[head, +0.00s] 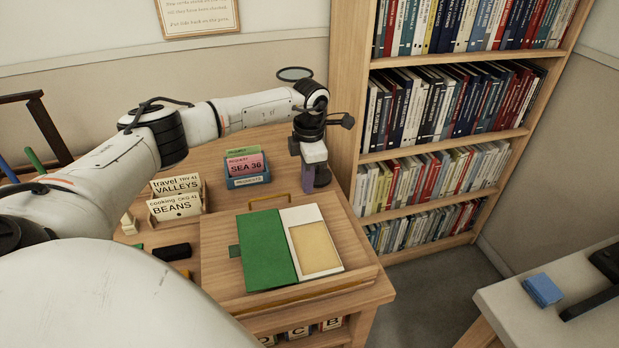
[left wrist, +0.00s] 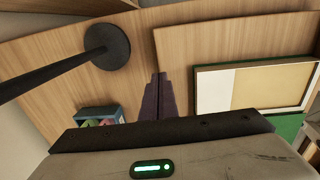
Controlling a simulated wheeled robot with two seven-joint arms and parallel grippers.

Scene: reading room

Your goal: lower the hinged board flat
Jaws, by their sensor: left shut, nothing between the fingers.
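The wooden board (head: 347,230) is on the desk with an open green book (head: 263,252) lying on it. A thin brass-coloured handle (head: 263,202) shows at its back edge. The board looks low against the desk, but I cannot tell whether it is quite flat or slightly tilted. It also shows at the right of the left wrist view (left wrist: 205,42). My left gripper (head: 314,183) is shut and empty, pointing down behind the board's back right corner, apart from it. Its closed fingers show in the left wrist view (left wrist: 158,82). My right gripper is not in view.
A blue card box (head: 247,181) stands left of my left gripper. A round dark stand base (left wrist: 106,48) with a pole is close to the gripper. Card holders (head: 176,206) and a black block (head: 171,252) are left of the board. A bookcase (head: 440,150) stands right.

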